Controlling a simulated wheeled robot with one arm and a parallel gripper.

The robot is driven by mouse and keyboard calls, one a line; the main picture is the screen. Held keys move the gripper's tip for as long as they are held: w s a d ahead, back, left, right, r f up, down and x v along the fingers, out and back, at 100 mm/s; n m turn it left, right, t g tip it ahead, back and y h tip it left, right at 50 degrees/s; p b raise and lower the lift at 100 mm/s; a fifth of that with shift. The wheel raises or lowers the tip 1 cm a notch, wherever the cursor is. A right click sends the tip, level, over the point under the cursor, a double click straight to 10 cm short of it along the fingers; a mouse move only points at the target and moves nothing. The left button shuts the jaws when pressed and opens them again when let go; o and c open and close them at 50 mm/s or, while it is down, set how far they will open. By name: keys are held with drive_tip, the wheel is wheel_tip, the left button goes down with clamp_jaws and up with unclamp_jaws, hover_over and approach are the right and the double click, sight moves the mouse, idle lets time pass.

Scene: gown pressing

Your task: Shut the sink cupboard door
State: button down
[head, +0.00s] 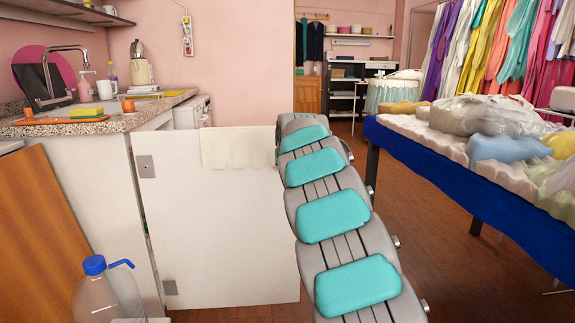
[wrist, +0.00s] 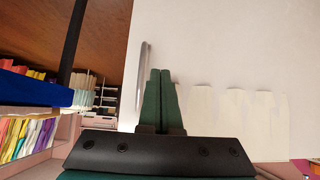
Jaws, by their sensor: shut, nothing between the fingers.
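The sink cupboard door (head: 225,235) is a white panel standing wide open, with metal hinges at its left edge beside the cupboard (head: 100,185). A pale scalloped cloth (head: 238,148) hangs over its top edge. In the wrist view, which looks upside down, the door (wrist: 230,45) fills the right side and the cloth (wrist: 240,115) shows below. A slim metal handle (wrist: 142,80) is near the door's free edge. My gripper (wrist: 160,73) is shut and empty, its green fingers in front of the door face beside the handle; contact is unclear. My arm hides the gripper in the head view.
A plastic bottle with a blue cap (head: 105,290) stands at the lower left, by a leaning wooden panel (head: 45,235). A table with a blue skirt (head: 450,175) is at the right. Brown floor (head: 415,235) is clear between my arm and it.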

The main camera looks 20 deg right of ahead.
drive_tip(key=w+d+f+p, duration=0.1)
drive_tip(key=w+f, duration=0.1)
drive_tip(key=w, duration=0.4)
drive_tip(key=shift+d, duration=0.35)
drive_tip(key=shift+w+f, duration=0.1)
idle(0.4)
